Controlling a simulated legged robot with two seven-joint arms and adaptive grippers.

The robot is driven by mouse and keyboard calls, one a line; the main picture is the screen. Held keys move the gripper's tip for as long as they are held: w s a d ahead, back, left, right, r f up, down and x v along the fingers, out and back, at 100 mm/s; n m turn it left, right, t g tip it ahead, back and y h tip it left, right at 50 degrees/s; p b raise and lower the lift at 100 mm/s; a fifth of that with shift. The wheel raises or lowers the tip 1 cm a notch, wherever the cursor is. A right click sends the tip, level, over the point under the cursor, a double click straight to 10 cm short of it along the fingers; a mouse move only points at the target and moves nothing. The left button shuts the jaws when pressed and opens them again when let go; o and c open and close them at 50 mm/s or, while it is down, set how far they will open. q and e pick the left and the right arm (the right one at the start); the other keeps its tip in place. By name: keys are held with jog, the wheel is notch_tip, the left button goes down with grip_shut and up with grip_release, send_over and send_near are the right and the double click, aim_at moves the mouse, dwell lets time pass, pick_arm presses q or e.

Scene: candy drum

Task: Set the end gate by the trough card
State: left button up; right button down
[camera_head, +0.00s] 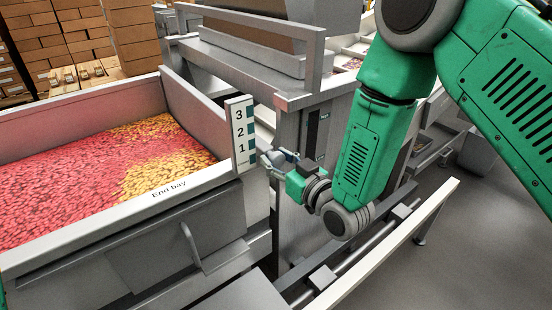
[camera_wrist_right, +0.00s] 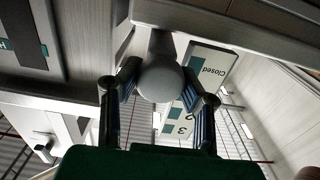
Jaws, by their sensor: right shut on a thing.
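The number card (camera_head: 240,137) stands at the right corner of the candy trough (camera_head: 100,228), reading 3, 2, 1 from top to bottom beside teal marks. In the right wrist view the card (camera_wrist_right: 207,68) also shows the word "Closed" at its end. My right gripper (camera_head: 271,160) is just right of the card in the head view. In the right wrist view the gripper (camera_wrist_right: 160,92) is shut on a round grey knob (camera_wrist_right: 160,78), which sits beside the card. I cannot tell the end gate's panel apart from the metalwork. My left gripper is out of view.
Pink and yellow candy (camera_head: 110,175) fills the trough, whose front rim reads "End bay". A bar handle (camera_head: 192,245) sticks out below it. A grey post (camera_head: 310,135) with a dark slotted strip stands behind the gripper. A pale rail (camera_head: 400,235) runs below my right arm.

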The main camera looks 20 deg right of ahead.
notch_tip(320, 180, up, 8)
jog(key=p, duration=0.4)
jog(key=shift+r, duration=0.25)
jog(key=shift+f, duration=0.15)
jog(key=c, duration=1.2)
grip_release()
jog(key=shift+o, duration=0.9)
jog(key=shift+s, duration=0.1)
jog(key=shift+f, duration=0.1)
jog(key=v, duration=1.2)
